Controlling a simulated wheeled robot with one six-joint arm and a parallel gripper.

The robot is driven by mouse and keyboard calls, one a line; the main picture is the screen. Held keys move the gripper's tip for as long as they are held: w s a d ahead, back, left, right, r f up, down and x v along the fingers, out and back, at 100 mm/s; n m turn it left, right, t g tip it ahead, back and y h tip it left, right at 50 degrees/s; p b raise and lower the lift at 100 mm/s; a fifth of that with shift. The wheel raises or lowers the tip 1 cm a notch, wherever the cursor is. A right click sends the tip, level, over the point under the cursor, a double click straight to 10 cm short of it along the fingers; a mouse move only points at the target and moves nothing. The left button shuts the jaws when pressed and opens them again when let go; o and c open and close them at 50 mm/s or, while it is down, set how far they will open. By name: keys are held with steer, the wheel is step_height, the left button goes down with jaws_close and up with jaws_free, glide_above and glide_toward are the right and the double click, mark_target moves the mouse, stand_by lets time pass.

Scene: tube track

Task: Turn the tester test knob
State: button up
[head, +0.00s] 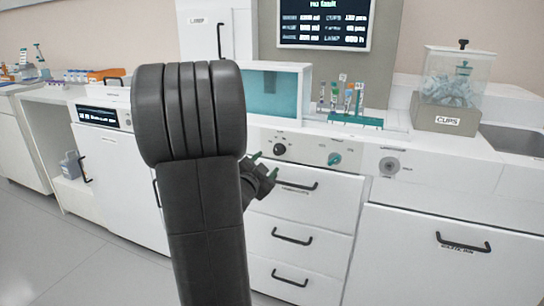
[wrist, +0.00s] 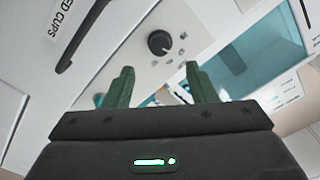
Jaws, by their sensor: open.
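A white front panel carries a black knob (head: 280,149) and, to its right, a teal knob (head: 334,159). Their labels are too small to read, so I cannot tell which is the tester's test knob. The black knob also shows in the wrist view (wrist: 159,42), with a pale pointer mark, beyond the gap between my fingers. My gripper (head: 266,164) is open and empty, with green fingers, just in front of the panel below the black knob. In the wrist view my gripper (wrist: 159,68) points toward the black knob without touching it. My arm hides part of the panel's left side.
Drawers with black handles (head: 297,186) lie below the panel. A teal-windowed case (head: 272,92) and a tube rack (head: 355,121) stand on the counter above. A grey round fitting (head: 390,166) is farther right. A cups bin (head: 447,115) stands at the right. Floor is open at left.

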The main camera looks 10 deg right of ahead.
mark_target(277, 152)
steer(key=v, duration=0.5)
steer(key=shift+s+a, duration=0.15)
steer(key=shift+s, duration=0.05)
steer(key=b+x, duration=0.1)
steer(key=x, duration=1.2)
steer(key=shift+f, duration=0.1)
steer(key=shift+w+d, duration=0.3)
